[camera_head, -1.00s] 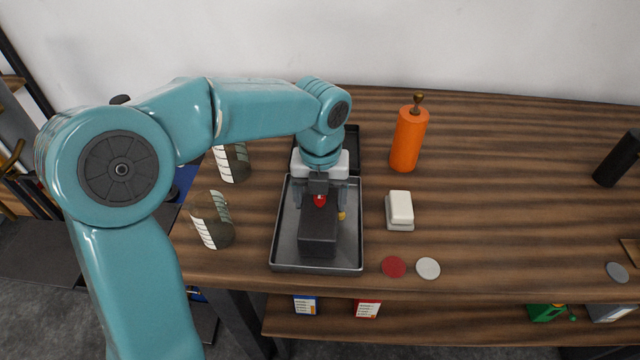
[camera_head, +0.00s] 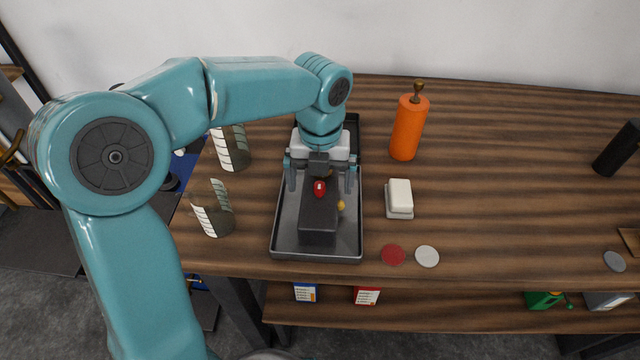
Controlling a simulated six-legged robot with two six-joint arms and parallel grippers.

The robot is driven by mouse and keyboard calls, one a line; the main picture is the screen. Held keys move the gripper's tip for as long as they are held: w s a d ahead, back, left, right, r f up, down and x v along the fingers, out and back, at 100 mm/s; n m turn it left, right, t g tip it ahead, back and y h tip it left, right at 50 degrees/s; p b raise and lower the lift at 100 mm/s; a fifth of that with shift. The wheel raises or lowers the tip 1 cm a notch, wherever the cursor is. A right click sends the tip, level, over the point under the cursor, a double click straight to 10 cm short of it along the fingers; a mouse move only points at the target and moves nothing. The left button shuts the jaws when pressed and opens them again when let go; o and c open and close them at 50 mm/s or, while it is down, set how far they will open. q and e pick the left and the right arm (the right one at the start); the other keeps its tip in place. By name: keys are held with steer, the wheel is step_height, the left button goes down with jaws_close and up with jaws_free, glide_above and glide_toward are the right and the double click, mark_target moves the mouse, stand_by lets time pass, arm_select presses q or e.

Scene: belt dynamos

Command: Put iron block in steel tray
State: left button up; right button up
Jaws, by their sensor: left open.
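The iron block (camera_head: 319,222) is a dark grey box. It lies inside the steel tray (camera_head: 284,240), a shallow grey tray near the table's front edge. A small red thing (camera_head: 319,187) shows at the block's far end and a small yellow one (camera_head: 341,205) at its right side. My left gripper (camera_head: 320,184) is open above the tray, at the far end of the block. Its two fingers stand wide apart, and I see nothing held between them. The far part of the tray is partly hidden by the gripper. My right gripper is not in view.
An orange bottle (camera_head: 408,128) and a white block on a grey base (camera_head: 399,198) stand right of the tray. Red (camera_head: 393,254) and pale (camera_head: 427,256) discs lie near the front edge. Two clear beakers (camera_head: 213,210) stand left. The table's middle right is clear.

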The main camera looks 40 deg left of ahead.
arm_select(q)
step_height(320, 180, up, 10)
steer(key=p, duration=0.1)
steer(key=shift+s, duration=0.15)
stand_by(0.5)
